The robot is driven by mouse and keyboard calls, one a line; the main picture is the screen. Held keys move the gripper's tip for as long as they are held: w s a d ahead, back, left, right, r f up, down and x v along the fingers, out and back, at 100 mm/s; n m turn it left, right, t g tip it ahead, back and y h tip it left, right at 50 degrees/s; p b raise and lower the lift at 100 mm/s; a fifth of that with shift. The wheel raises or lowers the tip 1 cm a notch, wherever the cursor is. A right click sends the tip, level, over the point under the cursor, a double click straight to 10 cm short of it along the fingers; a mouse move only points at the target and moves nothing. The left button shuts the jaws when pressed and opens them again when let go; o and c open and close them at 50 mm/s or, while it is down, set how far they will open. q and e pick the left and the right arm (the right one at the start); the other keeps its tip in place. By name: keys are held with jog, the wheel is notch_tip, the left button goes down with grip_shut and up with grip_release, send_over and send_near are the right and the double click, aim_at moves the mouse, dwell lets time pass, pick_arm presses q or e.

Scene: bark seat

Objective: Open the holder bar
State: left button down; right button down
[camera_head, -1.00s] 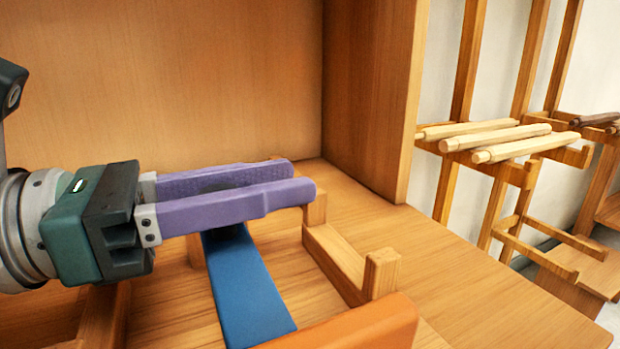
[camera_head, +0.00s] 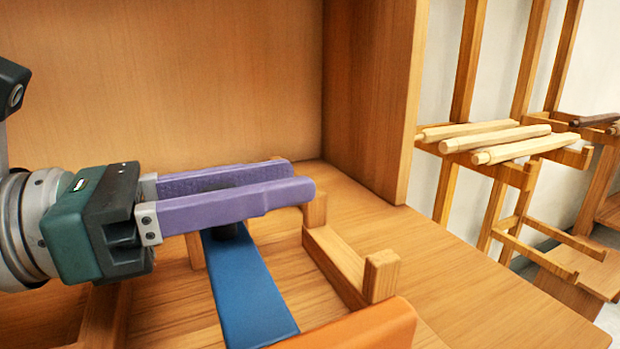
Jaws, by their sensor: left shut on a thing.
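A flat blue bar (camera_head: 247,290), which looks like the holder bar, runs from under my left gripper toward the bottom of the head view. A dark knob or post (camera_head: 228,231) stands at its far end. My left gripper (camera_head: 297,180) comes in from the left with two long purple fingers over that end. It is shut on the dark knob, which is mostly hidden by the near finger. My right gripper is not in view.
A wooden bracket with upright ends (camera_head: 345,270) stands just right of the blue bar. An orange piece (camera_head: 365,328) is at the bottom edge. A wooden panel (camera_head: 370,100) rises behind. A rack with pale wooden rods (camera_head: 500,138) stands at the right. The board's right side is bare.

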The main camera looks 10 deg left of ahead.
pick_arm(q)
jog(key=w+a+r+n+p, duration=0.1)
jog(key=w+a+n+p, duration=0.1)
jog(key=w+n, duration=0.3)
jog(key=w+a+r+n+p, duration=0.1)
jog(key=w+a+n, duration=0.4)
jog(key=n, duration=0.8)
jog(key=shift+w+a+r+n+p, duration=0.2)
jog(key=shift+w+n+p, duration=0.25)
jog(key=shift+p, duration=0.1)
dwell(0.4)
jog(key=c, duration=0.5)
grip_release()
jog(key=shift+c, duration=0.2)
